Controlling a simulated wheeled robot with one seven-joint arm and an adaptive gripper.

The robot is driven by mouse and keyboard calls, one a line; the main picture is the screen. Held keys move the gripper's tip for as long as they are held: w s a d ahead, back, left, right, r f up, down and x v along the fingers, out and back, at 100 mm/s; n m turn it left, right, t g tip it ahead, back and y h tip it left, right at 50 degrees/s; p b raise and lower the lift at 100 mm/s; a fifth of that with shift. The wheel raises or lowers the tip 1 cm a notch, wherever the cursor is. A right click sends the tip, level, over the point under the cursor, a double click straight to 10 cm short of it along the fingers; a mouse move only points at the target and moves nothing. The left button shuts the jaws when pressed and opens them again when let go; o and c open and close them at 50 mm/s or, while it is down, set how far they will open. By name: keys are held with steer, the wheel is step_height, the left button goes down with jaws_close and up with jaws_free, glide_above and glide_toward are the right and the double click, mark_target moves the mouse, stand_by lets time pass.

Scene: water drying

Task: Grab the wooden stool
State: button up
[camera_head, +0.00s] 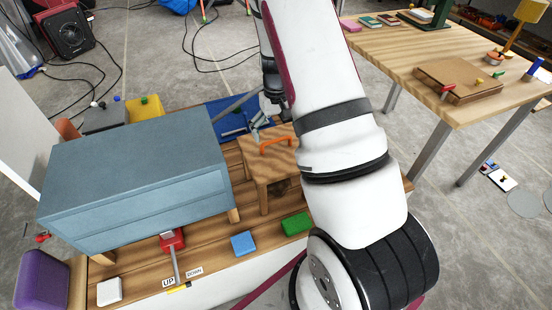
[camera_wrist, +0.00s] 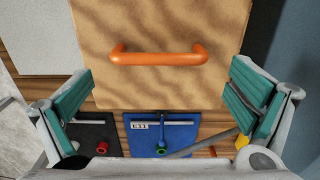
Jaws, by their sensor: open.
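The small wooden stool (camera_head: 261,172) stands on the wooden platform, just right of the blue-grey cabinet and partly hidden behind my arm. An orange handle (camera_head: 276,143) is fixed on its top. In the wrist view the stool top (camera_wrist: 160,88) fills the upper middle, with the orange handle (camera_wrist: 158,58) across it. My gripper (camera_wrist: 158,100) is open and empty, one teal-padded finger at each side of the picture. The handle appears between and beyond the fingertips. In the head view my gripper (camera_head: 259,122) is at the stool's far side, partly hidden by my arm.
The blue-grey cabinet (camera_head: 135,175) stands close on the left. A blue panel (camera_head: 226,112) lies behind the stool. A blue block (camera_head: 243,243) and a green block (camera_head: 297,223) lie in front. A wooden table (camera_head: 440,60) stands at the right.

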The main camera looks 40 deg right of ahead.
mark_target(276, 142)
steer(key=shift+s+f, duration=0.15)
steer(key=shift+f, duration=2.65)
steer(key=c, duration=1.3)
steer(key=shift+r, duration=0.1)
steer(key=c, duration=0.4)
steer(key=shift+o, duration=0.2)
steer(key=shift+r, duration=0.1)
